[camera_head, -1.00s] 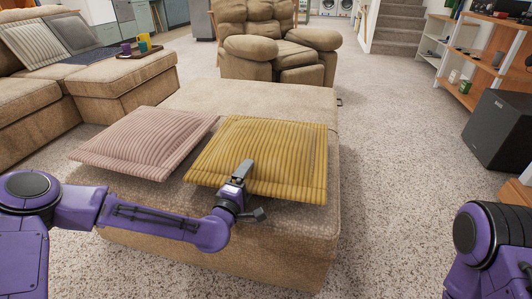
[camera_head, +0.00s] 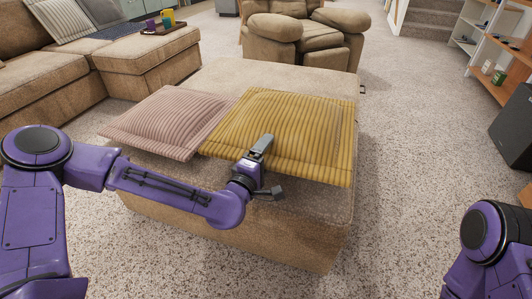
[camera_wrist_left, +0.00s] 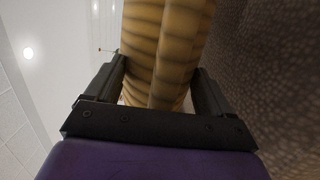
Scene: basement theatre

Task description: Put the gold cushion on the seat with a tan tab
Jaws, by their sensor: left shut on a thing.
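The gold ribbed cushion (camera_head: 300,115) lies on the tan ottoman (camera_head: 245,235), beside a pink cushion. My left gripper (camera_head: 266,168) is at its near edge, shut on that edge. In the left wrist view the gold cushion (camera_wrist_left: 165,50) fills the space between the two dark fingers (camera_wrist_left: 160,85). The ottoman has a small dark tab (camera_head: 362,89) on its far right side; its exact colour is too small to tell. No clearly tan tab shows on any seat. My right gripper is out of view; only part of that arm shows at the lower right.
The pink striped cushion (camera_head: 168,118) lies left of the gold one. A brown recliner (camera_head: 315,40) stands behind the ottoman and a sectional sofa (camera_head: 150,65) at the left. A black speaker (camera_head: 512,130) and shelves (camera_head: 495,50) stand at the right. Carpet (camera_head: 425,130) right of the ottoman is clear.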

